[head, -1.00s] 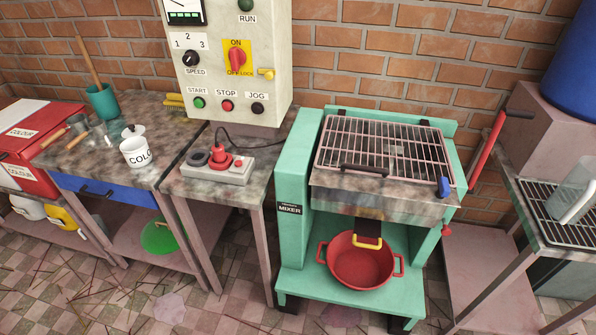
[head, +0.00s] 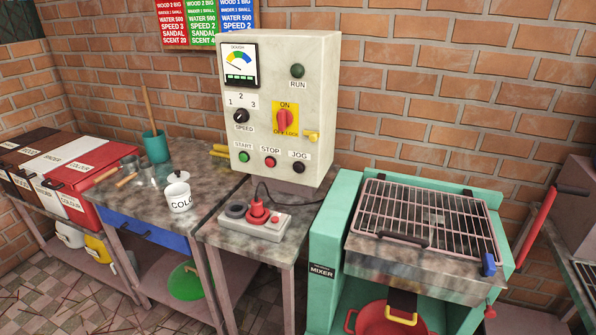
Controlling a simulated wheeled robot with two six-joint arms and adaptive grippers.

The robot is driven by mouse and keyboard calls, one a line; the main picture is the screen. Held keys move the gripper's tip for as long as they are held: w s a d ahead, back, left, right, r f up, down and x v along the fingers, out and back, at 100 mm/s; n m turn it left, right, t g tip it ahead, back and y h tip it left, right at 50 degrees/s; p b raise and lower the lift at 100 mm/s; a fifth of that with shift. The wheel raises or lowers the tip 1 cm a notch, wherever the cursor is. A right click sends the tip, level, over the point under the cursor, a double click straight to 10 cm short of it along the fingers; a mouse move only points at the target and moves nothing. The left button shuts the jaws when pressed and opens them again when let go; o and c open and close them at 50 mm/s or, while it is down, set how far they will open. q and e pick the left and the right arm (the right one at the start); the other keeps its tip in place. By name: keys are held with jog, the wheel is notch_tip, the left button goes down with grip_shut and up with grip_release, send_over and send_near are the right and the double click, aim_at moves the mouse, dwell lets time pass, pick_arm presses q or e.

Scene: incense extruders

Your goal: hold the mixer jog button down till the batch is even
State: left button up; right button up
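The control box (head: 284,108) hangs on the brick wall in the middle of the head view. The black JOG button (head: 299,167) is at the lower right of its face, beside the red STOP button (head: 270,162) and green START button (head: 244,156). The red main switch (head: 284,121) is below the ON mark. The RUN lamp (head: 297,71) looks dark green. A dial (head: 240,60) with coloured bands is at the top left. The teal mixer (head: 325,262) stands at lower right under a barred grid (head: 430,215). Its contents are hard to make out. Neither gripper is in view.
A white COLOUR cup (head: 178,194) and teal pot (head: 156,147) stand on the left table. A red pan (head: 385,318) sits under the mixer.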

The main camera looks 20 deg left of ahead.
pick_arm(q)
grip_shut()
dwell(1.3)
